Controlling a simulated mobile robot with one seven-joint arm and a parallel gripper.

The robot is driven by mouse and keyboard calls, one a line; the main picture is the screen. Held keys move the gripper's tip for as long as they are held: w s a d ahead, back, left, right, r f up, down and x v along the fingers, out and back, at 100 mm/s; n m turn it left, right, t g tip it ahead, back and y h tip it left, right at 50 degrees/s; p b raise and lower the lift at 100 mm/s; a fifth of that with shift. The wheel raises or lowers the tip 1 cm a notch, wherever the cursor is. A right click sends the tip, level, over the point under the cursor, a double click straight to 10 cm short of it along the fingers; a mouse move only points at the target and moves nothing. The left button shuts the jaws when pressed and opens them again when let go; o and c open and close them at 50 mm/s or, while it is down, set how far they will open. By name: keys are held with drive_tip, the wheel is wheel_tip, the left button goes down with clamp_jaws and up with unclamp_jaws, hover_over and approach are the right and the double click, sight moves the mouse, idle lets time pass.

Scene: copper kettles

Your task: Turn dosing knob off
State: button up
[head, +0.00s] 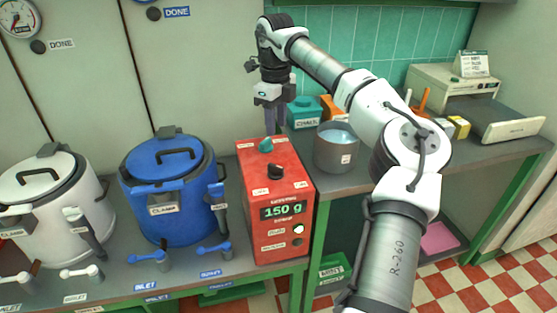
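The red dosing box (277,225) stands on the counter at the middle of the head view. Its display (283,209) reads 150 g. A black knob (275,171) sits on its sloped top, with small white labels on either side that I cannot read. A teal knob (266,145) sits behind it, near the back edge. Which one is the dosing knob cannot be read. My gripper (274,128) points down just behind and above the teal knob, apart from the black knob. Its fingers look close together, but the gap between them is unclear.
A blue kettle (165,205) and a white kettle (55,225) stand left of the box. A grey pot (337,150) stands to its right, with a teal box (303,113) behind. My arm spans the right side, before a grey machine (452,85).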

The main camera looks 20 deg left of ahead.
sight(276, 166)
wheel_tip(276, 166, down, 13)
drive_tip(key=shift+a+r+p, duration=0.1)
drive_tip(key=shift+r+p, duration=0.05)
drive_tip(key=shift+p, duration=1)
drive_tip(key=shift+c, duration=0.5)
clamp_jaws()
